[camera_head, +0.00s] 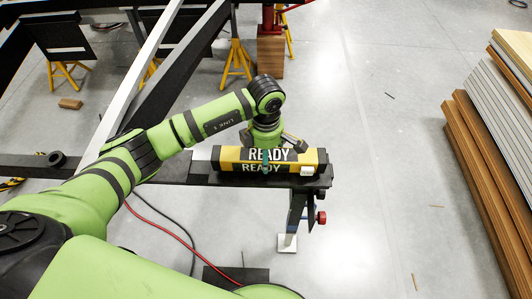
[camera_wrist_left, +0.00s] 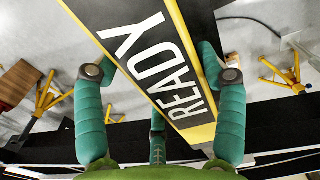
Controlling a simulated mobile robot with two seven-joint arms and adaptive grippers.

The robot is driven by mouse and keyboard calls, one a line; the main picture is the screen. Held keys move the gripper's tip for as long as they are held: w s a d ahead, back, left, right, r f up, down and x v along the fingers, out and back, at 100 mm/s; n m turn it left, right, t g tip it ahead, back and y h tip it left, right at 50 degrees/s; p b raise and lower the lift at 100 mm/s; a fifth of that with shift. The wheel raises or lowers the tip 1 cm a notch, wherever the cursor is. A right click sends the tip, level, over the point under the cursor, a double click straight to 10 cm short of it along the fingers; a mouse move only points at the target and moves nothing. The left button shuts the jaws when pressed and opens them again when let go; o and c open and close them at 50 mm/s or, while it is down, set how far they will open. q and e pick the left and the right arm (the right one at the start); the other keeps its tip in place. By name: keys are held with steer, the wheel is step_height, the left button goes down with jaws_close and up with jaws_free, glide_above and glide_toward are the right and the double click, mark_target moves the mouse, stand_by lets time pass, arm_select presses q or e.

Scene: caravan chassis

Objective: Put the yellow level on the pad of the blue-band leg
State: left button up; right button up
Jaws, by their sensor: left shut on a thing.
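The yellow level (camera_head: 228,160) is a long bar with black panels lettered READY. It lies along the dark beam end in the head view; I cannot tell whether it touches the beam. My left gripper (camera_head: 266,150) is over its middle, shut on it. In the left wrist view the level (camera_wrist_left: 150,50) runs slantwise between the teal fingers of the left gripper (camera_wrist_left: 160,105). The blue-band leg (camera_head: 294,212) hangs below the beam's right end, with a small blue part and a red knob. Its pale square pad (camera_head: 287,243) is at the floor, bare. My right gripper is not in view.
The dark chassis beam (camera_head: 185,170) runs left from the leg. Yellow stands (camera_head: 236,62) are at the back. Stacked boards (camera_head: 480,140) stand at the right. Black and red cables (camera_head: 165,222) lie on the near floor. The floor right of the leg is mostly clear.

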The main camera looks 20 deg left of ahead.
arm_select(q)
steer(key=shift+f, duration=0.8)
steer(key=shift+w, duration=0.1)
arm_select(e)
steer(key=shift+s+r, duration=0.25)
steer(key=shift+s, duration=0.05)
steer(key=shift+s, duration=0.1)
arm_select(q)
steer(key=shift+f, duration=0.2)
steer(key=o, duration=1.4)
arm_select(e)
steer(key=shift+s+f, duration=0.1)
arm_select(q)
steer(key=shift+r, duration=0.1)
